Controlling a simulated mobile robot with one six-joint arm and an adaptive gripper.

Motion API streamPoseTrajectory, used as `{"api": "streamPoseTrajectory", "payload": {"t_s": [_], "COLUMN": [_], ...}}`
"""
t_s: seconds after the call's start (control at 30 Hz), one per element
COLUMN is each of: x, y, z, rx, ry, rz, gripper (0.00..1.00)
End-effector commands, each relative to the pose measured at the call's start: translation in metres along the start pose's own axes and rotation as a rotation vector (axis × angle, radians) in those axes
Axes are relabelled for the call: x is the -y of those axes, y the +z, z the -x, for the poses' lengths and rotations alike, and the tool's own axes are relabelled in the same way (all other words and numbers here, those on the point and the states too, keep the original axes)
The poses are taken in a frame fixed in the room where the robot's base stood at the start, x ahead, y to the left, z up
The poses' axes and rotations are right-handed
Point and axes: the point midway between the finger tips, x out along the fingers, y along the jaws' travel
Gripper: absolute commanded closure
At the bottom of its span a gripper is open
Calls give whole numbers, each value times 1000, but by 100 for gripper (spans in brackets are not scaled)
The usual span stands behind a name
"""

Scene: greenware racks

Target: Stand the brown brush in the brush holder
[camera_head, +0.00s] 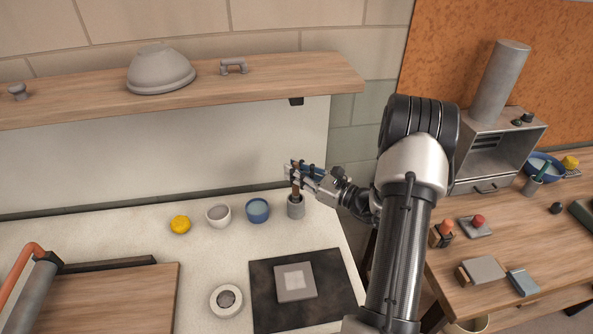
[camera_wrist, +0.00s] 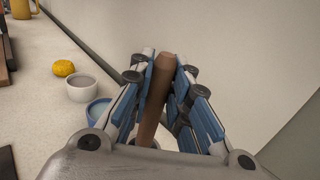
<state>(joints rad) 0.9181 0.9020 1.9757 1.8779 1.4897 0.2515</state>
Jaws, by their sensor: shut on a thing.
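The brown brush (camera_head: 296,190) is upright, with its lower end in or right over the mouth of the grey cylindrical brush holder (camera_head: 296,208). My gripper (camera_head: 292,174) is shut on the brush's upper handle, above the holder. In the wrist view the brown brush (camera_wrist: 156,98) runs between the two blue-padded fingers, slightly tilted in the picture. Only a sliver of a pale rim shows below it there. How deep the brush's lower end sits is hidden.
Left of the holder stand a blue cup (camera_head: 257,210), a white bowl (camera_head: 218,215) and a yellow sponge (camera_head: 180,224). A dark mat (camera_head: 262,302) with a grey square tile (camera_head: 295,281) lies in front. A wooden shelf (camera_head: 330,72) hangs above at the back.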

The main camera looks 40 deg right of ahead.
Motion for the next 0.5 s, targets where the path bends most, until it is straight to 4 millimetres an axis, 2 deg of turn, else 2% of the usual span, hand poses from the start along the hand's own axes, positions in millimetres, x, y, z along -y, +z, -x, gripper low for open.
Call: {"api": "streamPoseTrajectory", "payload": {"t_s": [0.17, 0.2, 0.5], "x": [0, 0, 0], "y": [0, 0, 0], "z": [0, 0, 0], "rx": [1, 1, 0], "ry": [0, 0, 0], "rz": [1, 1, 0], "gripper": [100, 82, 62]}}
